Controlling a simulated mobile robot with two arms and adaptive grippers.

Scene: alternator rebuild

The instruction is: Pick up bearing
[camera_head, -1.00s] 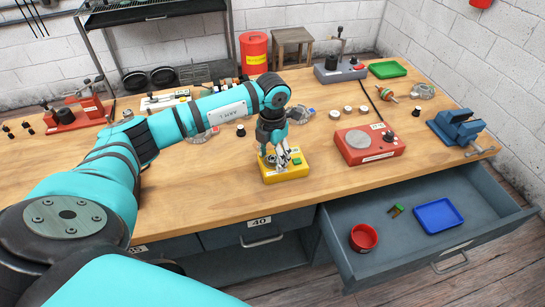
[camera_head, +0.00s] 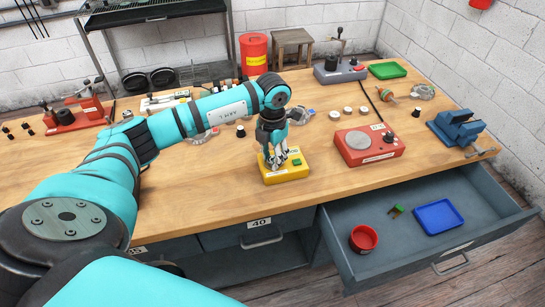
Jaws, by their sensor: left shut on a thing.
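My left gripper (camera_head: 276,163) points down over the yellow box (camera_head: 287,174) near the middle of the bench. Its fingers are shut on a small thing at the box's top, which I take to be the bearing. The fingers hide most of it, so its shape and whether it still touches the box cannot be told. A small green button (camera_head: 297,162) shows on the box to the right of the fingers. My right gripper is not in view.
A red device (camera_head: 369,145) with a round grey plate and a blue vise (camera_head: 458,130) stand to the right. An open drawer (camera_head: 400,262) below holds a red bowl (camera_head: 364,239) and a blue tray (camera_head: 438,217). The bench front left of the yellow box is clear.

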